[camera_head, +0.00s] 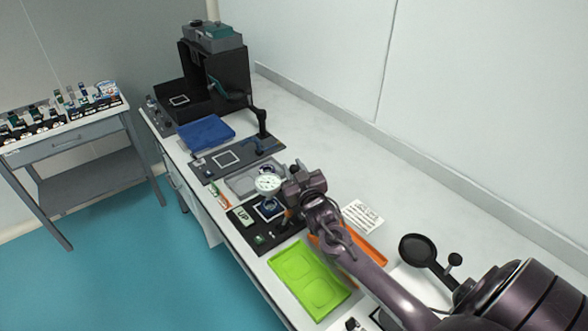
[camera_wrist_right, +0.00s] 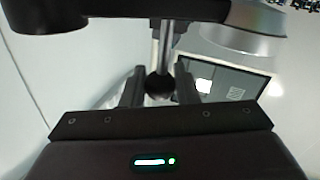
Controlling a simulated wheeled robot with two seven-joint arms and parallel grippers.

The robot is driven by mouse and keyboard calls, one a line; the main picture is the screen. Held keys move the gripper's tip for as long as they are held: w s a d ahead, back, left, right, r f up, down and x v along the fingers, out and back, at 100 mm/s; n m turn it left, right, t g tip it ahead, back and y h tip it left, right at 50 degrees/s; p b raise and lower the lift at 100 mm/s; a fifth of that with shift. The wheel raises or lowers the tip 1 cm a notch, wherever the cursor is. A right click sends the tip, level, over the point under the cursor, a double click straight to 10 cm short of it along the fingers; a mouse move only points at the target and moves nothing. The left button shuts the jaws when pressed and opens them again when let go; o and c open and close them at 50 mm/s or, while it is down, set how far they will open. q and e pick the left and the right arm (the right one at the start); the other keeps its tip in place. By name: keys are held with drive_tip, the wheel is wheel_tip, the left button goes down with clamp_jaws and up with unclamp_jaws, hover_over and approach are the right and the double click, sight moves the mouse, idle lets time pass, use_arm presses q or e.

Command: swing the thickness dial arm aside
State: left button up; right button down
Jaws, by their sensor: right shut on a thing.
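The thickness dial (camera_head: 268,184) has a round white face and stands over the black base plate (camera_head: 240,216) on the bench. Its dark arm (camera_wrist_right: 120,10) crosses the top of the right wrist view, with the silver dial housing (camera_wrist_right: 245,38) at the right. My right gripper (camera_head: 288,208) is beside the dial, on its right. In the wrist view its two fingers (camera_wrist_right: 159,92) are shut on a black ball knob (camera_wrist_right: 159,84) below a metal rod. The head view hides this grip behind the wrist. My left gripper is not in view.
A lime green tray (camera_head: 308,279) and an orange tray (camera_head: 369,246) lie near my right arm. A grey tray (camera_head: 238,184) and a dark plate with a white-framed square (camera_head: 226,158) lie beyond the dial. The bench along the wall is clear.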

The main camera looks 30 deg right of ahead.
drive_tip(key=shift+w+d+m+g+h+b, duration=0.25)
drive_tip(key=shift+w+m+g+h+b, duration=0.15)
drive_tip(key=shift+m+h, duration=0.4)
drive_tip(key=shift+w+d+m+g+h+b, duration=0.2)
drive_tip(key=shift+w+m+g+h+b, duration=0.25)
drive_tip(key=shift+h, duration=0.65)
drive_tip(key=m+h, duration=0.1)
drive_tip(key=d+m+g+h+b, duration=0.1)
drive_tip(key=h, duration=0.1)
drive_tip(key=shift+w+d+r+g, duration=0.1)
drive_tip(key=shift+w+d+g, duration=0.05)
drive_tip(key=shift+w+g, duration=0.1)
drive_tip(key=c, duration=1.2)
unclamp_jaws()
drive_tip(key=shift+o, duration=0.2)
